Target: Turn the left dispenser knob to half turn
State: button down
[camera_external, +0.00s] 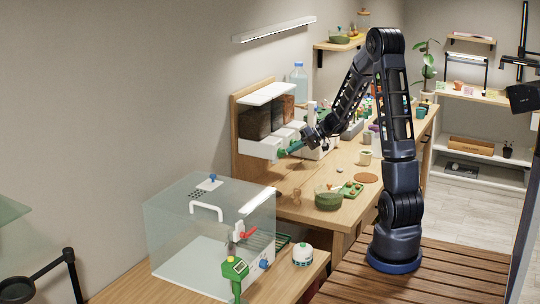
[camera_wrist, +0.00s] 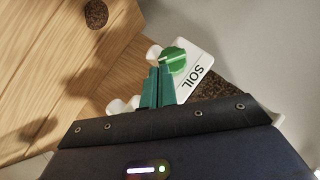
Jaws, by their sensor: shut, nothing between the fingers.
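The dispenser unit (camera_external: 262,149) stands on the bench against the wall, with dark-filled bins and white fronts. In the wrist view a round green knob (camera_wrist: 175,56) sits on a white front labelled SOIL (camera_wrist: 195,72). My gripper (camera_external: 288,151) is at the nearest, leftmost dispenser front in the external view. In the wrist view my gripper's green fingers (camera_wrist: 157,78) are shut together, with nothing between them. Their tips lie right beside the knob and overlap its edge in the picture; I cannot tell if they touch it. The knob's exact turn angle is unclear.
A clear box (camera_external: 205,235) with a white handle stands in front of the dispensers. A green bowl (camera_external: 328,198), a green tray (camera_external: 351,189) and a brown round mat (camera_external: 367,178) lie on the bench. Several bottles and pots crowd its far end.

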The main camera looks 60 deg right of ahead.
jog(key=shift+f+m+t+y, duration=0.65)
jog(key=shift+m+y, duration=0.4)
jog(key=shift+y, duration=0.3)
jog(key=shift+f+m+t+y, duration=0.45)
jog(key=shift+f+m+y, duration=0.25)
jog(key=shift+m+y, duration=0.5)
jog(key=shift+a+f, duration=0.1)
jog(key=shift+f, duration=0.1)
